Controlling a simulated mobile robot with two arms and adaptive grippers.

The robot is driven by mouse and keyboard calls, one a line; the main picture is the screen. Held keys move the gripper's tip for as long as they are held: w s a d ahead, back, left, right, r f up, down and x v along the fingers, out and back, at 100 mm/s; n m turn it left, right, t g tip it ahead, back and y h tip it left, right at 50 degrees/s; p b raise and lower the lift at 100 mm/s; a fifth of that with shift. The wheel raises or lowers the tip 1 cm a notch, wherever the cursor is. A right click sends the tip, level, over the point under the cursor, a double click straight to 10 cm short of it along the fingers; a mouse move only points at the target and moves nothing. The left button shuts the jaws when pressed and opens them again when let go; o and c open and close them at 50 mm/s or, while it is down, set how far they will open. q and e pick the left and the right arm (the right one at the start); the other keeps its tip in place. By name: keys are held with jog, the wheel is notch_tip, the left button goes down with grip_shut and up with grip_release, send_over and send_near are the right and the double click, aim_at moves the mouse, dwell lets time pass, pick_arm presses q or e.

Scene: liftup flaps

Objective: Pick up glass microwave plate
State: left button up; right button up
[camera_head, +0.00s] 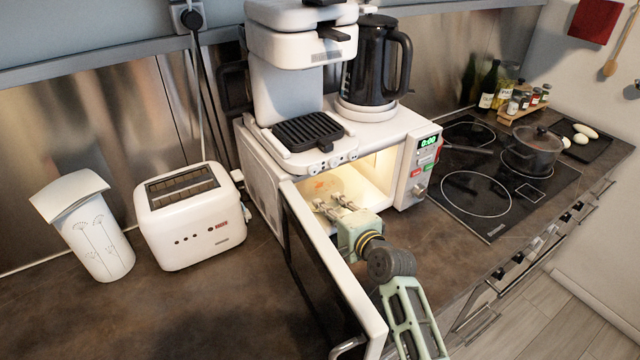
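The white microwave (406,152) stands on the counter with its door (330,268) swung open toward me and its inside lit. The glass plate (325,186) shows as a pale, see-through disc inside, at the left of the cavity. Its near edge is partly hidden by my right gripper. My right gripper (334,204) reaches in at the opening. Its fingers look spread apart, with nothing visible between them. The fingertips are close to the plate's near side; I cannot tell whether they touch it. My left gripper is out of view.
A coffee machine (287,90) and a black kettle (371,70) stand on the microwave. A toaster (187,217) and a white canister (90,235) are to the left. The hob (478,190) with a pot (535,148) is to the right. The open door stands left of my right arm.

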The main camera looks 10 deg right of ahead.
jog(key=c, duration=0.4)
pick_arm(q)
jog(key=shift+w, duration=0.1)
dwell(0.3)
pick_arm(e)
jog(key=shift+w+r, duration=0.1)
jog(key=shift+r, duration=0.05)
jog(key=shift+r, duration=0.15)
